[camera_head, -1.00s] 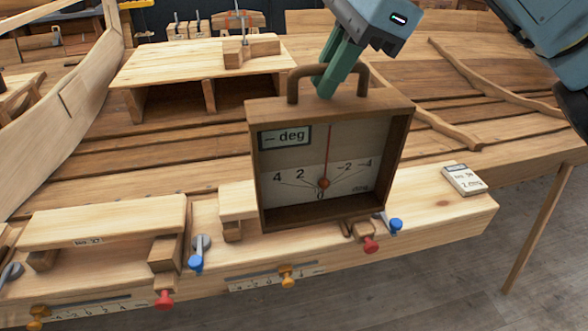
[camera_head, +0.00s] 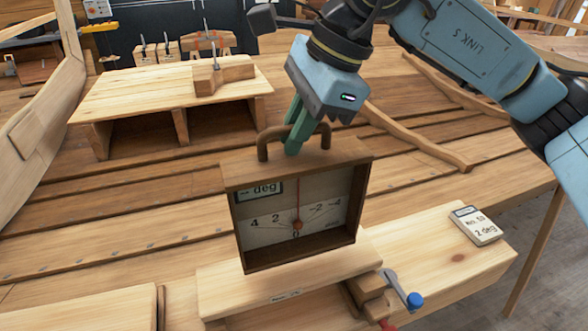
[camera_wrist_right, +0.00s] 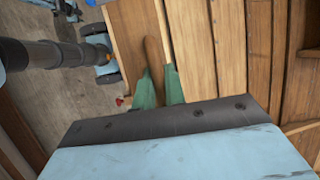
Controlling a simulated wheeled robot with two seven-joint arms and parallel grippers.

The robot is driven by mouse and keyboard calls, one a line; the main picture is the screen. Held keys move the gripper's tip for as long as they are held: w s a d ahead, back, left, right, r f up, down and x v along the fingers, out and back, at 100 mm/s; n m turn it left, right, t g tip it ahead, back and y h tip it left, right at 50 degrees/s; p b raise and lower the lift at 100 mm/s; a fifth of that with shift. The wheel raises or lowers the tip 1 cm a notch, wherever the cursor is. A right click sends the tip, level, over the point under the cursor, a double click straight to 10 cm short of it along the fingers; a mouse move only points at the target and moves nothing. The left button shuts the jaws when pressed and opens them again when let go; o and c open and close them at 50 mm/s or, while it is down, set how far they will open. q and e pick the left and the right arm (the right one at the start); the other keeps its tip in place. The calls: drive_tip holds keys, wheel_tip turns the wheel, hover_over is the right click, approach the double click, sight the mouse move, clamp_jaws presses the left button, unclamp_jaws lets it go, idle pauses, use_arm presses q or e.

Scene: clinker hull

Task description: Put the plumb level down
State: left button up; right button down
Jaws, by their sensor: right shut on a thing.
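The plumb level (camera_head: 297,215) is a wooden box frame with a dial, a red needle near 0 and a small "deg" display. It is upright, with its lower edge at the light wooden block (camera_head: 290,283) on the bench; I cannot tell whether it touches. My right gripper (camera_head: 296,140) comes from above, shut on the level's dark handle (camera_head: 262,147). In the right wrist view the green fingers (camera_wrist_right: 158,92) are on both sides of the brown handle (camera_wrist_right: 153,55). My left gripper is not in view.
A small card reading "2 deg" (camera_head: 477,225) lies on the bench to the right. A blue-knobbed clamp (camera_head: 414,300) is close to the level's lower right. A raised wooden stand (camera_head: 140,112) is behind to the left. Planks of the hull (camera_head: 60,235) lie behind the bench.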

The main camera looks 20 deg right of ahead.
sight(300, 153)
drive_tip(key=shift+f, duration=0.75)
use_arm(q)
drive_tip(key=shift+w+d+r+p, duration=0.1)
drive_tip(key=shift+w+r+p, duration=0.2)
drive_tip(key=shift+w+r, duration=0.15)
use_arm(e)
wheel_tip(300, 153, down, 3)
drive_tip(key=shift+w+f, duration=0.1)
drive_tip(key=shift+f, duration=0.05)
drive_tip(key=shift+f+b, duration=0.3)
drive_tip(key=shift+b, duration=0.1)
drive_tip(key=c, duration=1.5)
unclamp_jaws()
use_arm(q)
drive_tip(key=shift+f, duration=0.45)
use_arm(e)
drive_tip(key=shift+o, duration=0.2)
